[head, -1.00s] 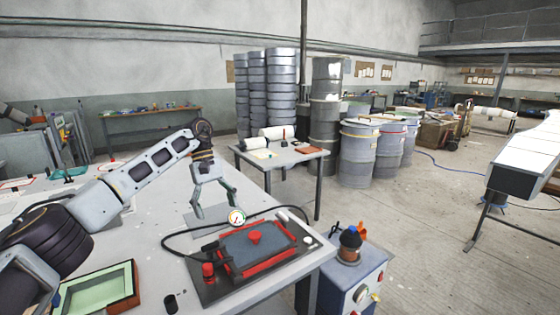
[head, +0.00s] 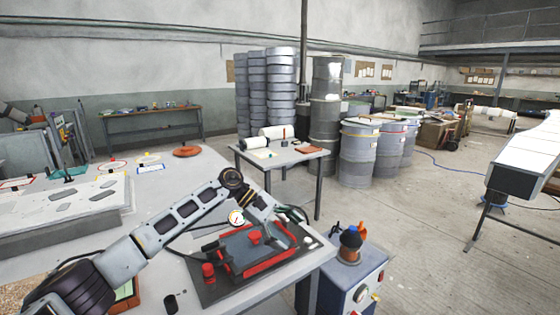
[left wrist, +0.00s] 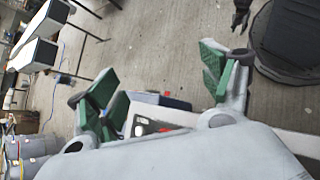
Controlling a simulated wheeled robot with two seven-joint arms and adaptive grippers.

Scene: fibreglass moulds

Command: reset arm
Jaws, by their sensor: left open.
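My left arm reaches in from the lower left in the head view. Its gripper (head: 282,228) is over the back part of the red-edged grey tool (head: 250,252), partly hiding it. In the left wrist view the gripper (left wrist: 165,88) has its two green-padded fingers spread apart with nothing between them. I cannot tell its exact height above the tool. My right gripper is not seen clearly in either view.
The bench (head: 215,168) carries a white mould (head: 60,205) at left, an orange disc (head: 187,151), a black cup (head: 171,303) and a round gauge (head: 236,218). A grey cabinet (head: 345,285) stands beside the bench. Open floor (head: 430,230) lies to the right.

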